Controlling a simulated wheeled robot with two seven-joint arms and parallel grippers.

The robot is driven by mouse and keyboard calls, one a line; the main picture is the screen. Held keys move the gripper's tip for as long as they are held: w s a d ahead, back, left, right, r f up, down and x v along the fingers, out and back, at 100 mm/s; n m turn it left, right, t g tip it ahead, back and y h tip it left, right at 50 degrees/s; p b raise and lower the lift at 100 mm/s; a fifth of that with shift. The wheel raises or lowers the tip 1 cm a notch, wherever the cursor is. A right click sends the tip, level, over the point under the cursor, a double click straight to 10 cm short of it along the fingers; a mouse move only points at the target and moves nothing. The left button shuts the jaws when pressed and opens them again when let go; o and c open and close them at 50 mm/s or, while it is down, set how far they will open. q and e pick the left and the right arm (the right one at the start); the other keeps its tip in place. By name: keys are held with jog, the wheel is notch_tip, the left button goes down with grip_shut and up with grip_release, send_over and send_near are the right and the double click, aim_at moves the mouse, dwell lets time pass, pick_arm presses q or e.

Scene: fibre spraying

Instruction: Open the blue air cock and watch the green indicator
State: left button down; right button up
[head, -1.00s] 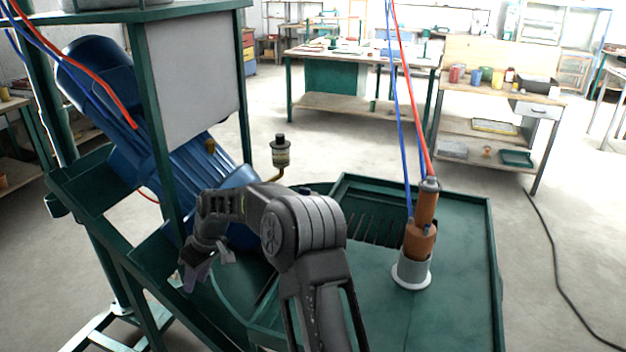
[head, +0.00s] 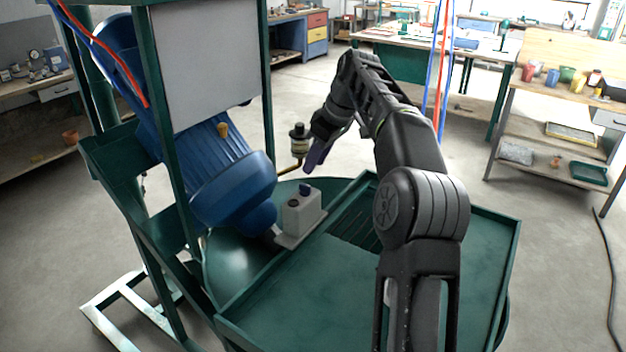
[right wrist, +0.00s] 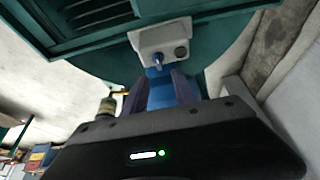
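The blue air cock (head: 305,188) is a small knob on top of a pale grey box (head: 303,214) beside the blue motor-like drum. In the right wrist view the blue cock (right wrist: 157,61) is on the box's face, beyond my fingertips. A round dark spot (right wrist: 181,52) sits beside it; I see no green on it. My right gripper (head: 316,156) is above and a little beyond the box in the head view. Its purple fingers (right wrist: 158,86) are apart, pointing toward the cock, and do not appear to touch it. My left gripper is out of view.
The blue drum (head: 222,183) and a green frame with a grey panel (head: 208,62) stand left of the box. A dark-capped fitting on a brass pipe (head: 299,138) is close to my right gripper. The green tray top (head: 300,310) is largely clear. Red and blue hoses (head: 441,70) hang behind my arm.

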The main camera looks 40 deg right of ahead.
aim_at(305, 185)
jog(key=x, duration=0.7)
jog(key=shift+w+f, duration=0.1)
jog(key=shift+f, duration=0.25)
jog(key=shift+d, duration=0.1)
jog(key=shift+c, duration=0.2)
grip_shut()
